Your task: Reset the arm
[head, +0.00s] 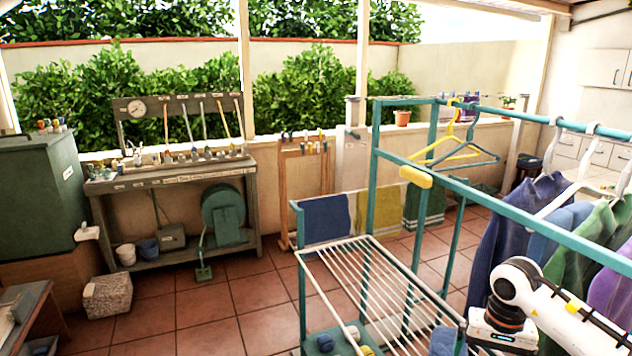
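My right arm comes in from the lower right, white with a dark ring at its wrist. A white block at the end of the wrist, which looks like the body of my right gripper (498,334), is at the bottom edge in front of the drying rack (433,178). Its fingers do not show, so I cannot tell whether it is open or shut or holds anything. My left arm and gripper are not in view.
Clothes (513,232) hang on the teal rack close to my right arm. White rack bars (345,270) stand left of the arm.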

